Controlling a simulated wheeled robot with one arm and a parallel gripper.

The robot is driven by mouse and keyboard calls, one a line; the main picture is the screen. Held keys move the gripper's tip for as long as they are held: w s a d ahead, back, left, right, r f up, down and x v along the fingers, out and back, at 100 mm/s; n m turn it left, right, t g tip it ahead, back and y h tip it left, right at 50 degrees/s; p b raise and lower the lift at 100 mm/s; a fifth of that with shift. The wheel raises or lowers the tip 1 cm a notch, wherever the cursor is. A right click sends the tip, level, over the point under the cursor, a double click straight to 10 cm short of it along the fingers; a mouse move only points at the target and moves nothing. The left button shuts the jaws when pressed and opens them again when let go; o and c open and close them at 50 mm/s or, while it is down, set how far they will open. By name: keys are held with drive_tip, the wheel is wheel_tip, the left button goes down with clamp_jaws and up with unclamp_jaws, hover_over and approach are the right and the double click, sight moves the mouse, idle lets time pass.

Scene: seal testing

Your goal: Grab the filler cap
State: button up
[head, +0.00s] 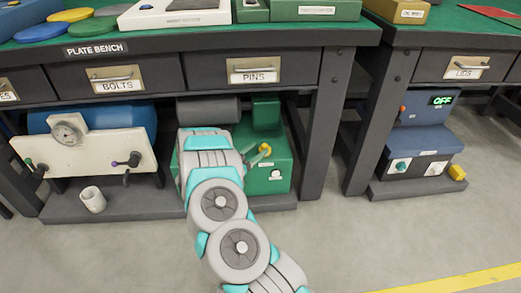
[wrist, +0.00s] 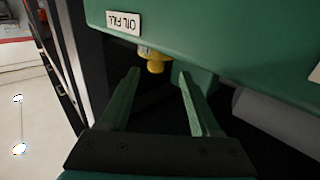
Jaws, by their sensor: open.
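The filler cap is a small yellow cap (wrist: 155,65) on the green machine, beside a white label reading OIL FILL (wrist: 123,22), which appears upside down in the wrist view. My gripper (wrist: 159,73) is open, with its two green fingers apart. The cap shows between and just beyond the fingertips, with nothing held. In the head view the yellow cap (head: 265,149) is on the front of the green machine (head: 277,172) under the bench, just right of my arm's end. My arm hides part of the machine and most of my gripper there.
The bench (head: 345,34) with its drawers overhangs the machine, and a dark bench leg (head: 324,130) stands close on its right. A blue tank with a cream panel (head: 82,153) and a white cup (head: 93,200) are at left. The floor in front is open.

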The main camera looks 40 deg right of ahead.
sight(270, 141)
drive_tip(key=shift+s+x, duration=0.2)
drive_tip(key=shift+x, duration=3.65)
clamp_jaws()
